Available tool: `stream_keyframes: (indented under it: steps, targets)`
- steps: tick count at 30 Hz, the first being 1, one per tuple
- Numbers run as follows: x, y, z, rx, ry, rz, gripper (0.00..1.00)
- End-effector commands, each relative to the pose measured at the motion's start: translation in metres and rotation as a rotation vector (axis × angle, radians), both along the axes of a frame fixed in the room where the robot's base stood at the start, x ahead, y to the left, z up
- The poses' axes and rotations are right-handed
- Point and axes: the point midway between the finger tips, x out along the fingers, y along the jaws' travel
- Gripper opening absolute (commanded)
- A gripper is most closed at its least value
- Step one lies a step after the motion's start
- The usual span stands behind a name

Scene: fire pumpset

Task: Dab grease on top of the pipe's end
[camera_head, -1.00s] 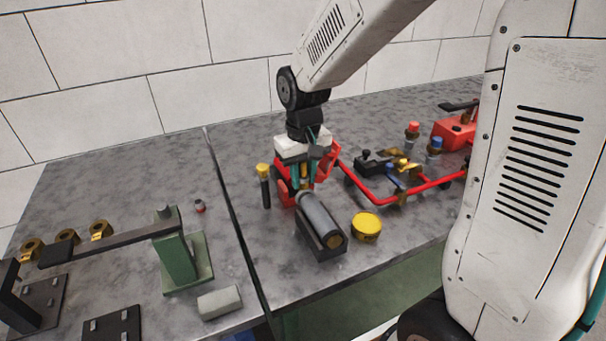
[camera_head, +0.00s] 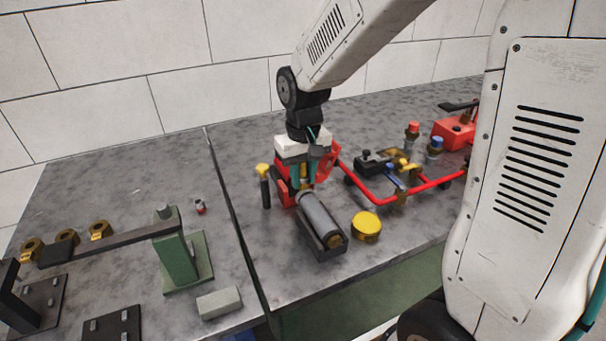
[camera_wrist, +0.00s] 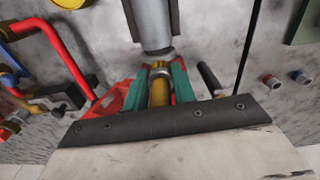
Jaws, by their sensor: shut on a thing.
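The grey pipe (camera_head: 318,213) lies in a dark cradle (camera_head: 323,252) near the bench's front edge, with a brass-coloured piece in its near end. Its far end shows in the wrist view (camera_wrist: 152,25). My gripper (camera_head: 311,174) is just behind that far end, pointing down. Its green fingers are shut on a brass-coloured piece (camera_wrist: 159,90) with a grey ring at its top. I cannot tell whether this piece touches the pipe. A round yellow tin (camera_head: 366,226) stands right of the cradle.
A black stick with a yellow top (camera_head: 264,186) stands left of my gripper. A red part (camera_head: 284,187) is close behind the fingers. A bent red pipe (camera_head: 385,198) and small fittings are on the right. A green stand (camera_head: 180,255) is on the left bench.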

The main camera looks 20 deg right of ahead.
Motion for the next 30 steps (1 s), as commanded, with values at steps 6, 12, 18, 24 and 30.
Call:
stream_keyframes:
  steps: [6, 12, 18, 24, 30]
  targets:
    - [0.0, 0.0, 0.0, 0.0, 0.001, 0.0, 0.04]
    - [-0.005, 0.0, 0.001, 0.0, 0.0, 0.0, 0.04]
    - [-0.015, 0.0, 0.001, 0.0, 0.0, 0.0, 0.04]
    - [-0.023, 0.0, 0.0, 0.0, 0.0, 0.0, 0.04]
    - [-0.024, 0.0, 0.0, 0.0, 0.001, 0.0, 0.04]
